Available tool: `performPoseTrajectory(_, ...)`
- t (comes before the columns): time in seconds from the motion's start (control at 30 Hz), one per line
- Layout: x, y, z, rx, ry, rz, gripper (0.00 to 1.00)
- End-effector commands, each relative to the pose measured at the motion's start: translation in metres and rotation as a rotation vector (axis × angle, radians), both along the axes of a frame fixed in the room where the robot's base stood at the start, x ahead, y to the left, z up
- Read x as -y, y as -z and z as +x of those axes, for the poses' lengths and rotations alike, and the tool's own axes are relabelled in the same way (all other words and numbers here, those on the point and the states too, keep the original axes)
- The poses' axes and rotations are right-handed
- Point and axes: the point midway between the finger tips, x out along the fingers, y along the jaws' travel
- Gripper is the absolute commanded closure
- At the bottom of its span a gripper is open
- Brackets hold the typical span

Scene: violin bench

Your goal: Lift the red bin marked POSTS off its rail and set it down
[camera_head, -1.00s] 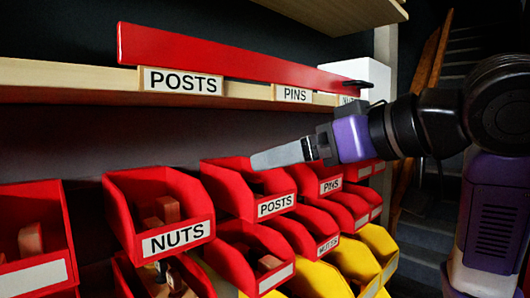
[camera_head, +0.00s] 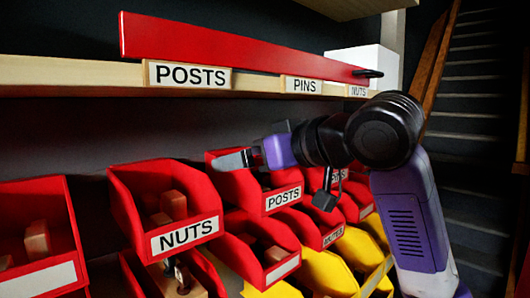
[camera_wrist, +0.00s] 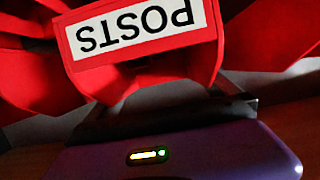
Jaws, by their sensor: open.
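The red bin marked POSTS (camera_head: 283,199) hangs in the upper row of bins, right of the bin marked NUTS. Its label also shows, upside down, in the wrist view (camera_wrist: 135,27). My gripper (camera_head: 232,160) is at the bin's upper part in the head view, with a grey finger across its opening. The jaws are open. Whether a finger touches the bin wall I cannot tell. The rail behind the bin is hidden.
The red bin marked NUTS (camera_head: 185,236) hangs close on the left. More red bins and yellow bins (camera_head: 328,272) crowd below and right. Above runs a wooden shelf (camera_head: 70,72) with a POSTS label (camera_head: 187,75) and a long red bar (camera_head: 230,47).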

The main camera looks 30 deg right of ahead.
Motion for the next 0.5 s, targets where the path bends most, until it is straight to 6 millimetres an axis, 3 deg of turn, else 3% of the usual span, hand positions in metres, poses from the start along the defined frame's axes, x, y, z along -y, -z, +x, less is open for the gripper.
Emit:
performPoseTrajectory(0.4,-0.0019,0.0027,0.0069,0.000,0.001,0.000,0.00)
performPoseTrajectory(0.5,-0.0019,0.0027,0.0067,0.000,0.001,0.000,0.20)
